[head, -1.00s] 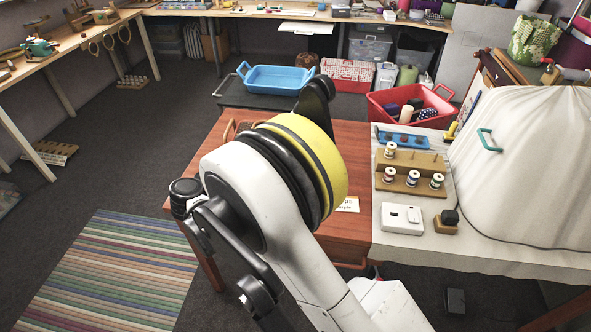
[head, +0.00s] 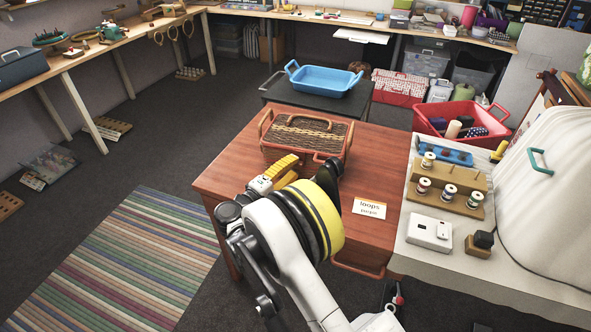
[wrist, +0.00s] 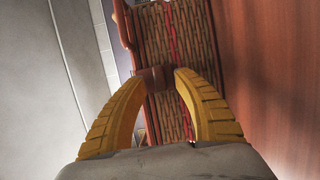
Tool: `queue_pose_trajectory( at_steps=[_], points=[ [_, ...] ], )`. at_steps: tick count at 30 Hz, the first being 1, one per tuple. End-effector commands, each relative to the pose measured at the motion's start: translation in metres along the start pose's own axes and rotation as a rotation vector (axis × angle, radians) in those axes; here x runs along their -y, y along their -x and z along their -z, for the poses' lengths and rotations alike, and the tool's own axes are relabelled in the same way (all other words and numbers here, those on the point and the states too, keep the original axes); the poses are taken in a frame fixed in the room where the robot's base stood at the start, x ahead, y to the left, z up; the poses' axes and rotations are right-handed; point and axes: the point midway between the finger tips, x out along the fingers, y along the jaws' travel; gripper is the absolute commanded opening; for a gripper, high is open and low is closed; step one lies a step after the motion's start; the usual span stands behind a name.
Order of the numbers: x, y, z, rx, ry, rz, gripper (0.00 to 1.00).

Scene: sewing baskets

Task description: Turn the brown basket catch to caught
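The brown basket (head: 306,131), woven with a reddish-brown rim and handles, stands on the wooden table. In the wrist view, its woven surface (wrist: 175,45) runs up the middle. A small brown piece (wrist: 152,78), which looks like the catch, shows at the basket's edge between the fingertips. Whether they touch it I cannot tell. My gripper (head: 290,168) is at the basket's near side with yellow fingers apart; in the wrist view its fingertips (wrist: 160,76) have a gap between them. The catch's setting is unclear.
A card reading "loops" (head: 370,208) lies on the table to the right of my arm. A pale cloth-covered surface (head: 420,260) with thread spools (head: 447,191) adjoins on the right. A blue tray (head: 325,80) is behind. The table to the basket's right is clear.

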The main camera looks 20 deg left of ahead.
Motion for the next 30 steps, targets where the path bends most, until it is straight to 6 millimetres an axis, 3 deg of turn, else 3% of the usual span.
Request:
queue_pose_trajectory(
  at_steps=[4, 13, 17, 30],
  points=[
    [0.0007, -0.0121, -0.0006, 0.001, 0.0, 0.0, 0.36],
    [-0.0005, -0.0143, -0.0003, 0.0, 0.0, 0.0, 0.36],
    [-0.0005, -0.0143, -0.0003, 0.0, 0.0, 0.0, 0.0],
    [-0.001, -0.0145, -0.0004, 0.001, -0.024, 0.011, 0.0]
  ],
)
